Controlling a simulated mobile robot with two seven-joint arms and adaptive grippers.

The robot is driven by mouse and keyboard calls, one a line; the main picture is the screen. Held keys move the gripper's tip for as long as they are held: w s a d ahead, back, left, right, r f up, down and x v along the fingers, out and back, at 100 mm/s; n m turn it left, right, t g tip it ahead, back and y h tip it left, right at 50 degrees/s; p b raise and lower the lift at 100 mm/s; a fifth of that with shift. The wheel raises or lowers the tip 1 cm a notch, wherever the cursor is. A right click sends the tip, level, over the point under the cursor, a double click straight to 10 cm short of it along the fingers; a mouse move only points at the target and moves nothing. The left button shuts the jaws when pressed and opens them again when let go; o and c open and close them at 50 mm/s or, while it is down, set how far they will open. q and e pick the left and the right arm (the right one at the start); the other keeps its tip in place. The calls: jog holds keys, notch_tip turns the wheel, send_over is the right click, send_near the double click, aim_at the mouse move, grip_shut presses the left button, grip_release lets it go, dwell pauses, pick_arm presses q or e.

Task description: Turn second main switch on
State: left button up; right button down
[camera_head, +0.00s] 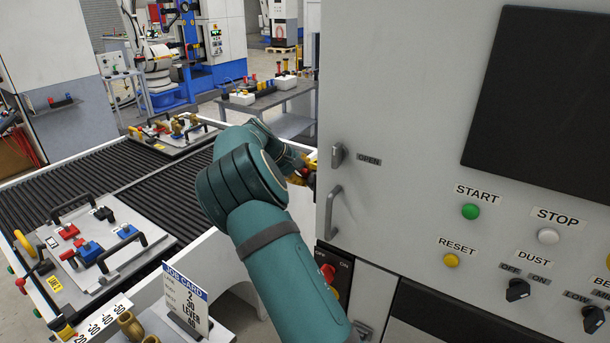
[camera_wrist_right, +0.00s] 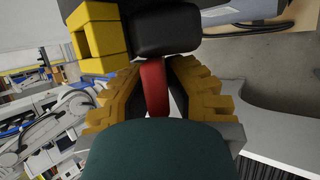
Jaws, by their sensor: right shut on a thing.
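My right gripper (camera_wrist_right: 155,82) has its yellow stepped fingers on both sides of a red lever (camera_wrist_right: 155,95) and is shut on it. A black block-shaped part (camera_wrist_right: 160,32) is at the lever's far end, beside a yellow block (camera_wrist_right: 97,46). In the head view my teal right arm reaches to the cabinet's left side, and the gripper (camera_head: 298,178) there is mostly hidden behind the arm and the cabinet edge. A red switch knob (camera_head: 328,272) with OFF and ON labels sits low on the cabinet front. My left gripper is out of view.
The grey cabinet (camera_head: 400,200) fills the right, with START, STOP and RESET buttons and dark knobs. A roller conveyor (camera_head: 130,170) at left carries a fixture tray (camera_head: 120,265). A job card (camera_head: 186,302) stands low in front, near brass fittings (camera_head: 130,325).

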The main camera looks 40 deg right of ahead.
jog(key=shift+y, duration=0.3)
jog(key=y, duration=0.1)
jog(key=n+g+y, duration=0.1)
jog(key=y, duration=0.1)
jog(key=shift+s+f+y+p, duration=0.1)
jog(key=shift+f+y+p, duration=0.1)
jog(key=shift+y+p, duration=0.1)
jog(key=shift+a+n+g+y, duration=0.1)
jog(key=shift+n+g+y, duration=0.2)
jog(key=shift+y, duration=1.2)
jog(key=c, duration=1)
grip_release()
jog(key=shift+r+h, duration=0.1)
jog(key=shift+h, duration=0.2)
